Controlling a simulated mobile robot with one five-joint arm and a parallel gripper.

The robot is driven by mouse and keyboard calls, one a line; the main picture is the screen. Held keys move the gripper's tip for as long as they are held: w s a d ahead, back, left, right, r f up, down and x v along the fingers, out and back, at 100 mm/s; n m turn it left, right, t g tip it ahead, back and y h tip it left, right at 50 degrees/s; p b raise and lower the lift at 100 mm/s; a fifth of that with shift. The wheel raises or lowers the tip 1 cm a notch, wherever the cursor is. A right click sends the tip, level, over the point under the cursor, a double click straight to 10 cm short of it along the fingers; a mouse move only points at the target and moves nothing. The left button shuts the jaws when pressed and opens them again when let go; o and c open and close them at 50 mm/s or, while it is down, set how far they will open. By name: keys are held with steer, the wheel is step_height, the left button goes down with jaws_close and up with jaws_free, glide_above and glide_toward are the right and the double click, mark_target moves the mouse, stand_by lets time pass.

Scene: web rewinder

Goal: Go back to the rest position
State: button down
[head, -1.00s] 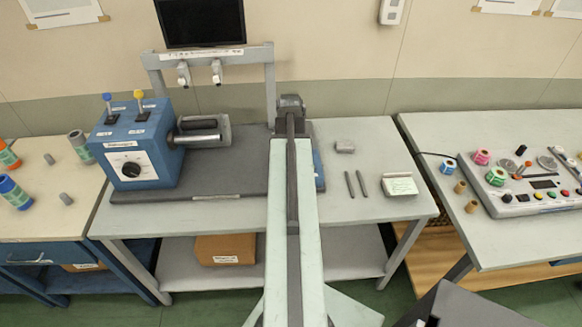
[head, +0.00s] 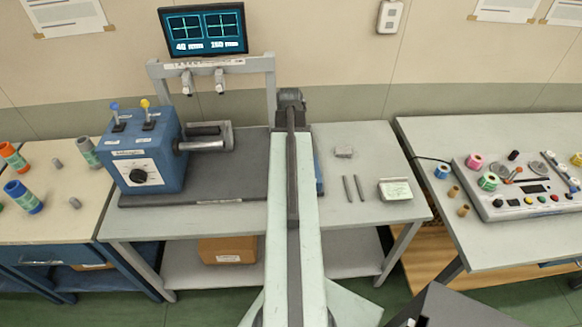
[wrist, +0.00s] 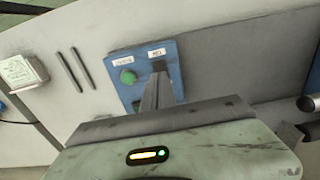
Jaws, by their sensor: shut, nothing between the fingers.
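My gripper (wrist: 159,80) shows in the wrist view as narrow grey fingers close together, empty, in front of a blue panel (wrist: 122,92). The panel has a green button (wrist: 128,77) and two white labels. The fingers overlap the panel's right half; I cannot tell whether they touch it. In the head view my pale green arm reaches forward over the middle table, hiding the gripper. Only a sliver of the blue panel (head: 319,172) shows right of the arm.
A blue machine box (head: 145,160) with two levers and a roller (head: 205,143) stands left of my arm. The monitor (head: 203,30) above is lit. Two grey rods (head: 353,188) and a pale box (head: 395,190) lie right. A console (head: 520,187) occupies the right table.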

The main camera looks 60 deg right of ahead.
steer(key=shift+r, duration=0.25)
steer(key=w+a+n, duration=0.5)
steer(key=w+a, duration=1.3)
steer(key=a, duration=0.1)
steer(key=w+a+n, duration=0.1)
steer(key=a+n, duration=0.2)
steer(key=a, duration=1.2)
steer(key=w+a+n, duration=0.2)
steer(key=a, duration=1.3)
steer(key=shift+w+a+f+n+b, duration=0.2)
steer(key=shift+w+f+n+b, duration=0.05)
steer(key=shift+f+n+b, duration=0.15)
